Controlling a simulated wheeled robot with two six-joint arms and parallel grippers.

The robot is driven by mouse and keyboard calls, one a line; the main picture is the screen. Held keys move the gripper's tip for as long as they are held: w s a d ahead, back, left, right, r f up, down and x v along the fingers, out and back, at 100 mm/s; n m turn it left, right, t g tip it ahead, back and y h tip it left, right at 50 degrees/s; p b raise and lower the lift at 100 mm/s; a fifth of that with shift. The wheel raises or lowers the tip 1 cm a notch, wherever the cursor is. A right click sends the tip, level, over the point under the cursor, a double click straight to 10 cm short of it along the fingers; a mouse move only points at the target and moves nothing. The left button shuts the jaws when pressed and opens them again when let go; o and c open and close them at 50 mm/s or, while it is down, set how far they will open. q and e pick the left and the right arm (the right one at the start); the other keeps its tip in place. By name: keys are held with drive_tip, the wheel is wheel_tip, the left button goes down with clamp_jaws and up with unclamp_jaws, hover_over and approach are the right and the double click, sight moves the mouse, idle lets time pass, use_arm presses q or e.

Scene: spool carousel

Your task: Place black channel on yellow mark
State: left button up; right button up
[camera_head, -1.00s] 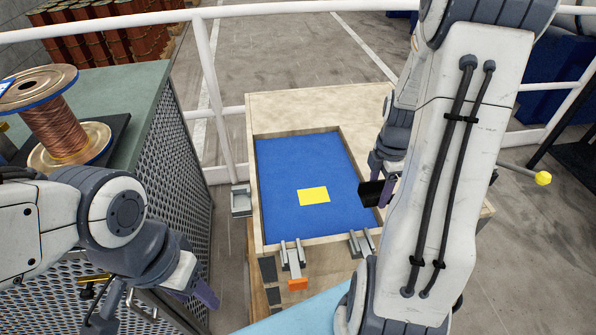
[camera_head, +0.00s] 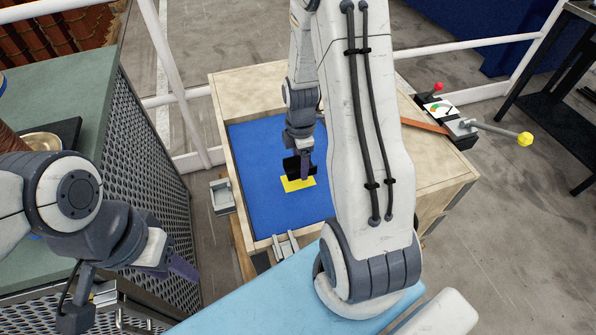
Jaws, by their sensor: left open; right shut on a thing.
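The black channel (camera_head: 292,168) is a small dark piece at the tip of my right gripper (camera_head: 304,162), which is shut on it. It is at the yellow mark (camera_head: 298,184), covering part of its upper edge; I cannot tell whether it touches the surface. The yellow mark is a flat rectangle on the blue mat (camera_head: 262,160) in a wooden-framed recess. My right arm hides the right part of the mat. My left gripper (camera_head: 135,292) is open and empty at lower left, beside the perforated cabinet, well away from the channel.
Grey metal channels (camera_head: 285,246) sit on the front edge of the wooden bench (camera_head: 240,95). A small grey tray (camera_head: 221,194) hangs at its left side. A lever with a yellow knob (camera_head: 525,139) sticks out at right. The green-topped cabinet (camera_head: 80,90) stands at left.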

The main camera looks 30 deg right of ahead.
sight(298, 171)
drive_tip(key=shift+w+a+f, duration=0.15)
drive_tip(key=shift+a+f, duration=0.1)
drive_tip(key=shift+f, duration=1.95)
drive_tip(key=shift+f, duration=0.15)
drive_tip(key=o, duration=1.4)
drive_tip(key=shift+c, duration=0.2)
drive_tip(key=shift+r, duration=0.45)
wheel_tip(298, 171, up, 12)
drive_tip(key=shift+f, duration=0.25)
